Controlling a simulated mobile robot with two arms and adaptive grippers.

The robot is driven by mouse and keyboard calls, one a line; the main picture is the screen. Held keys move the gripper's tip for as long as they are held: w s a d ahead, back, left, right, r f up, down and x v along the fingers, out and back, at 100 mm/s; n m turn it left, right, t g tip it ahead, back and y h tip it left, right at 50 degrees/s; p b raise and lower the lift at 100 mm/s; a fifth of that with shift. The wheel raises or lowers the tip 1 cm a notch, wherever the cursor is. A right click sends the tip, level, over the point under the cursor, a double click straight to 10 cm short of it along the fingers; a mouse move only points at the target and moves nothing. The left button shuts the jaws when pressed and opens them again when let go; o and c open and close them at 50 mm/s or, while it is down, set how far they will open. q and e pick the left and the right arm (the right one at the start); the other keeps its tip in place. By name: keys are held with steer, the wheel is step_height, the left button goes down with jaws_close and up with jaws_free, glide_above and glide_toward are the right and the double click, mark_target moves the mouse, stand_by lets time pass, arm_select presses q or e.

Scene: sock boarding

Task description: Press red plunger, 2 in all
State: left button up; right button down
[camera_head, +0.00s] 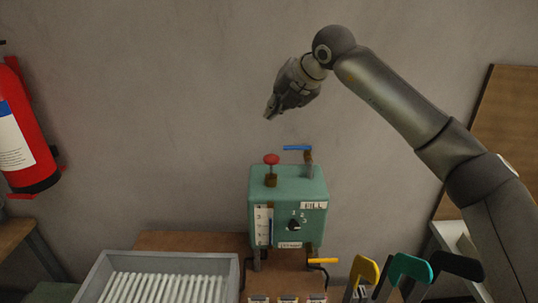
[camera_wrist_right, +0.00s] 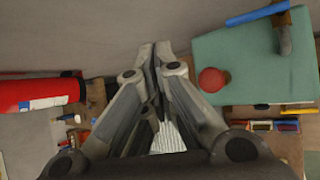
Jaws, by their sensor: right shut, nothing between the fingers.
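The red plunger (camera_head: 271,160) is a round red knob on a short brown stem, standing on top of the green box (camera_head: 315,185) labelled FILL. It also shows in the right wrist view (camera_wrist_right: 212,80), to the right of the fingers. My right gripper (camera_head: 268,116) is shut and empty, pointing down and to the left in the air above the plunger, clearly apart from it. In the right wrist view its fingertips (camera_wrist_right: 154,48) are together. My left gripper is not in either view.
A blue lever (camera_head: 297,148) stands on the box beside the plunger. A black dial (camera_head: 294,225) is on its front. A grey tray (camera_head: 97,272) of white rods lies at lower left. Yellow, green and black handles are at lower right. A fire extinguisher (camera_head: 20,130) hangs at left.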

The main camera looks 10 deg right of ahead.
steer(key=shift+d+r, duration=0.1)
steer(key=shift+d, duration=0.1)
steer(key=b, duration=0.4)
glide_above(274, 155)
step_height(274, 155, down, 8)
steer(key=shift+d+r, duration=0.1)
steer(key=shift+r, duration=0.15)
steer(key=shift+w+f+b, duration=0.1)
steer(key=shift+f+b, duration=0.6)
steer(key=shift+b, duration=0.05)
stand_by(0.7)
steer(key=shift+f+b, duration=0.4)
steer(key=shift+b, duration=0.15)
